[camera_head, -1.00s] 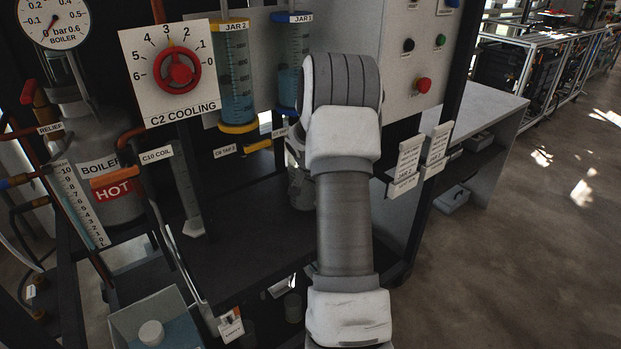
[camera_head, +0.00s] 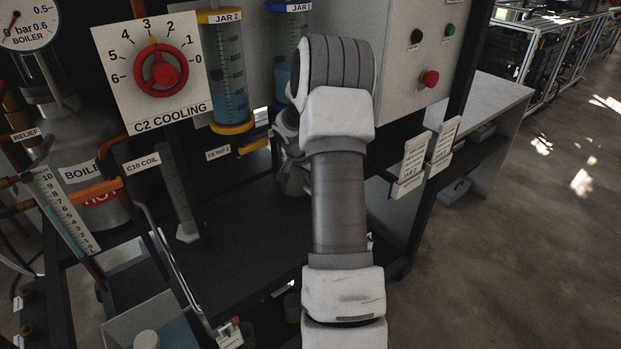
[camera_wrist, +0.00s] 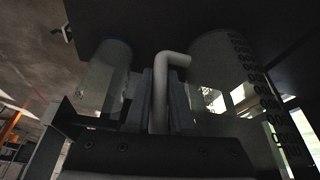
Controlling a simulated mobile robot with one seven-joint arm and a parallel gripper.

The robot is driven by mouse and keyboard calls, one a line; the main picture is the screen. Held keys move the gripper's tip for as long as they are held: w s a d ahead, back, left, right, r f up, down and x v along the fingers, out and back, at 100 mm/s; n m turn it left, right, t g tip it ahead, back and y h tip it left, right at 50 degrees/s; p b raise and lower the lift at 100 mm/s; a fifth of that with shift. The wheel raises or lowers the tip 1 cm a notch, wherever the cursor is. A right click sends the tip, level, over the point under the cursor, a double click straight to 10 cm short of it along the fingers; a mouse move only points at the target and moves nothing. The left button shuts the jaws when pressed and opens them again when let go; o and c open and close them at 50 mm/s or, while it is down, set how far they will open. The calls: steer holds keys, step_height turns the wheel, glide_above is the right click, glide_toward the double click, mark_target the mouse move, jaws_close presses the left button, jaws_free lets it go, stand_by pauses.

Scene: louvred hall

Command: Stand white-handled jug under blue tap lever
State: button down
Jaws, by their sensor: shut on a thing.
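My gripper (camera_wrist: 163,100) is shut on the white handle (camera_wrist: 174,60) of the jug in the wrist view. The jug body (camera_wrist: 222,70), with dark scale marks, is to the right of the fingers. In the head view my arm hides the jug and the fingertips. The blue-topped cylinder labelled JAR 1 (camera_head: 283,45) stands behind my arm; the blue tap lever is hidden there. The yellow tap lever (camera_head: 254,146), beside a C8 TAP 2 label, shows to the left of my wrist.
JAR 2 (camera_head: 229,75) stands left of JAR 1. A red cooling knob (camera_head: 163,70) and the boiler (camera_head: 85,165) are further left. A pale cylinder (camera_wrist: 108,75) is left of the fingers in the wrist view. The dark shelf (camera_head: 240,225) has bare room. Label cards (camera_head: 412,165) hang at right.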

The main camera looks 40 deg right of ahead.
steer(key=shift+w+d+f+b, duration=0.1)
steer(key=shift+w+f+b, duration=0.15)
steer(key=shift+f, duration=0.2)
steer(key=shift+w+d+f+b, duration=0.1)
steer(key=shift+w+f+b, duration=0.1)
steer(key=shift+f, duration=0.2)
steer(key=shift+s+r, duration=0.1)
steer(key=shift+s, duration=0.05)
steer(key=shift+a, duration=0.1)
steer(key=shift+f, duration=0.25)
steer(key=c, duration=0.8)
jaws_free()
steer(key=shift+r, duration=0.1)
steer(key=shift+o, duration=0.2)
steer(key=shift+r, duration=0.1)
steer(key=shift+r, duration=0.2)
steer(key=p+v, duration=0.3)
steer(key=v, duration=0.8)
steer(key=shift+a+r, duration=0.15)
steer(key=shift+r, duration=0.2)
